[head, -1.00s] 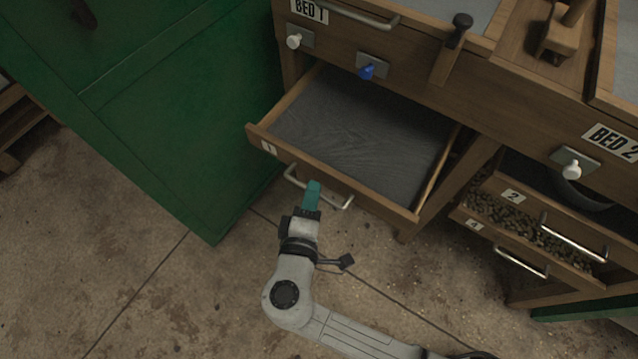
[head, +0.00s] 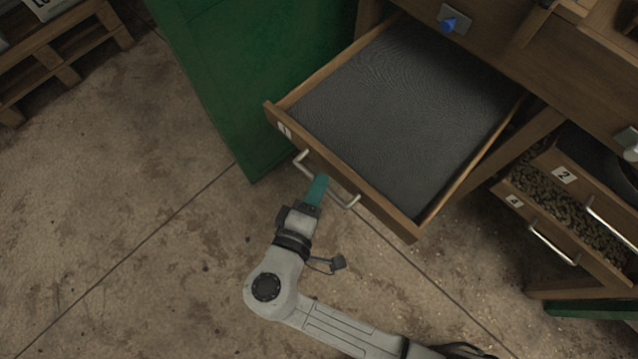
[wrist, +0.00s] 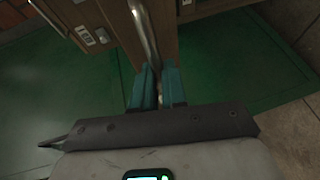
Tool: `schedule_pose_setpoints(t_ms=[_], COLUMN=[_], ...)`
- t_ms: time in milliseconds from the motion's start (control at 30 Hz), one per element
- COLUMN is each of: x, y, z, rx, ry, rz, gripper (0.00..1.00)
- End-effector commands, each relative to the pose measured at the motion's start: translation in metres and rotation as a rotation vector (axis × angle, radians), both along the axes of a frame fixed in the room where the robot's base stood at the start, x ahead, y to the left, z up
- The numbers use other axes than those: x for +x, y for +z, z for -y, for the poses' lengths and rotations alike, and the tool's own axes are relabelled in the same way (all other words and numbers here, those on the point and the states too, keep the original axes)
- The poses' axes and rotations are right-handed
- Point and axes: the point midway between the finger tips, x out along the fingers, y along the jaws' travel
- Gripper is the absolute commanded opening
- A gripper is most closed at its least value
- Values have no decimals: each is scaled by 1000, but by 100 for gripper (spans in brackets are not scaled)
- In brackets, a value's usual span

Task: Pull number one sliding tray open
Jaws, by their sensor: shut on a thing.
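The number one sliding tray (head: 400,120) is a wooden drawer with a dark grey mesh-like bottom, and it stands well out from the bench. Its front carries a "1" label at the left and a metal bar handle (head: 346,201). The tray looks empty. The exact contact is partly hidden by the fingers.
A green cabinet wall (head: 225,80) stands close at the tray's left. Trays labelled 2 (head: 564,175) and 4 (head: 515,201), holding greenish-brown beans, are at the right. A blue knob (head: 449,25) is above. The concrete floor in front is clear; a pallet (head: 60,55) is far left.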

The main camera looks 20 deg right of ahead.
Motion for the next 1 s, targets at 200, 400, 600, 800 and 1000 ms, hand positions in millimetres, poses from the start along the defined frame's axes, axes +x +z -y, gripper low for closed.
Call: schedule_pose_setpoints(t_ms=[200, 400, 600, 800, 1000], x=[0, 0, 0, -9, -37], y=[-1, -1, 0, 3, 10], z=[0, 0, 0, -8, -30], rx=[0, 0, 0, 0, 0], ry=[1, 0, 0, 3, 5], rz=[-4, -2, -1, -1, -1], gripper=[17, 36, 37, 37, 37])
